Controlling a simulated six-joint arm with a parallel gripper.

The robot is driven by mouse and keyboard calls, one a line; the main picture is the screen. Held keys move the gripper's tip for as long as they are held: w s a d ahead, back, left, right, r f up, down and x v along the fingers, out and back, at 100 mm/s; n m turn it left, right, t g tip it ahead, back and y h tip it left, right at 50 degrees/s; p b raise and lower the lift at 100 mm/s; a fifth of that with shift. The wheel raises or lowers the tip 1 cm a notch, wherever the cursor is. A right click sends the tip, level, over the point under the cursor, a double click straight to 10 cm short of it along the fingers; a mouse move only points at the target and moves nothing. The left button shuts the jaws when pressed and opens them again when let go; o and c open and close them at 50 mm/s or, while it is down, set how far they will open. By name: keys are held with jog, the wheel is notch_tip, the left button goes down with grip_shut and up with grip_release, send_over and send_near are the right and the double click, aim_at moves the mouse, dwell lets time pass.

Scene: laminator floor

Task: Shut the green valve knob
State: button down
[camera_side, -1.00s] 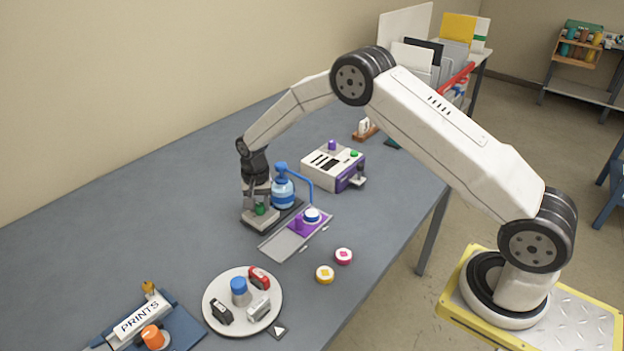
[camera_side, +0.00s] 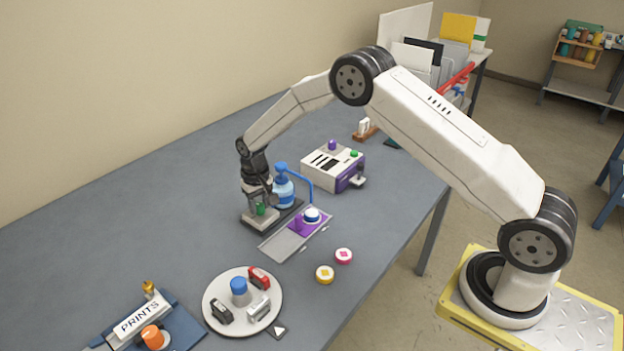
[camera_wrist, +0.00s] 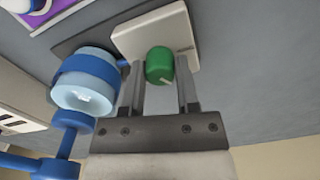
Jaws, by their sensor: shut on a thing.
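The green valve knob (camera_side: 260,208) sits on a pale block (camera_side: 262,221) beside the blue bottle (camera_side: 283,190). In the wrist view the knob (camera_wrist: 159,65) has a pale line mark on its face, slanting toward the lower right. My gripper (camera_side: 260,205) points down over the block. In the wrist view its two fingers (camera_wrist: 160,80) stand on either side of the knob, shut on it. The side view partly hides the knob behind the fingers.
The blue bottle (camera_wrist: 85,85) stands close to the left finger in the wrist view. A blue pipe (camera_side: 305,180) arches toward a purple plate (camera_side: 306,222). A round tray (camera_side: 215,285) and a white and purple machine (camera_side: 330,168) stand apart on the grey table.

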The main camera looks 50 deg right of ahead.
aim_at(259, 204)
jog(key=n, duration=0.5)
jog(key=shift+n, duration=0.4)
jog(key=n, duration=0.6)
jog(key=shift+c, duration=1.7)
grip_release()
jog(key=shift+r, duration=3.9)
